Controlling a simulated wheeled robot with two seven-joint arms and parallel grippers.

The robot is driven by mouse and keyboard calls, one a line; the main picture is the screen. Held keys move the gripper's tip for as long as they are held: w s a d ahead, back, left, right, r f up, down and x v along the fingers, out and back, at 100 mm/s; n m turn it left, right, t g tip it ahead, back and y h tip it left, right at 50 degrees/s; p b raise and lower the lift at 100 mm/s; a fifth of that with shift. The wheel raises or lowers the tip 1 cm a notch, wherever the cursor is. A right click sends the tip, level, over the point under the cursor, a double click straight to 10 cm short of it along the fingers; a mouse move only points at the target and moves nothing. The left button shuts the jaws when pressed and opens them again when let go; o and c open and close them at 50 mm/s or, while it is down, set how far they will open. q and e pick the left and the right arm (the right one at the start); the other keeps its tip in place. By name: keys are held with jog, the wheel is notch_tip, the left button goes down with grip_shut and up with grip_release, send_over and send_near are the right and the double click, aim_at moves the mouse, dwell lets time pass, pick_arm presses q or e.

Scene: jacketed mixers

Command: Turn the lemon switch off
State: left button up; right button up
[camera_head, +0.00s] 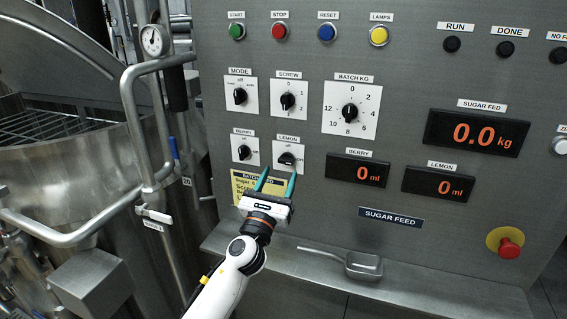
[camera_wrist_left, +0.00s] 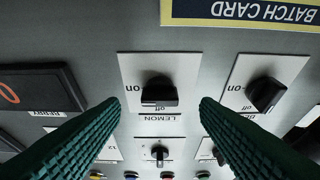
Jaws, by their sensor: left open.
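The lemon switch (camera_head: 287,159) is a black knob on a white plate marked off at the top and on at the right. Its handle lies roughly sideways; the exact pointer is hard to read. In the left wrist view, which is upside down, the lemon switch (camera_wrist_left: 160,92) sits centred between the fingers, its handle sideways. My left gripper (camera_head: 277,178) is open, with its two green fingers pointing at the panel just below the switch. The fingers also frame it in the left wrist view (camera_wrist_left: 160,105) without visibly touching it. My right gripper is not in view.
The berry switch (camera_head: 244,152) is just left of the lemon switch. The yellow batch card (camera_head: 243,182) lies below, partly behind my gripper. A steel ledge with a scoop (camera_head: 362,265) runs beneath. A red emergency button (camera_head: 509,248) is at right, and a steel vessel with pipes (camera_head: 95,175) at left.

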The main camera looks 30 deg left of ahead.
aim_at(286, 160)
pick_arm(q)
jog(key=shift+x, duration=1.75)
jog(key=c, duration=1)
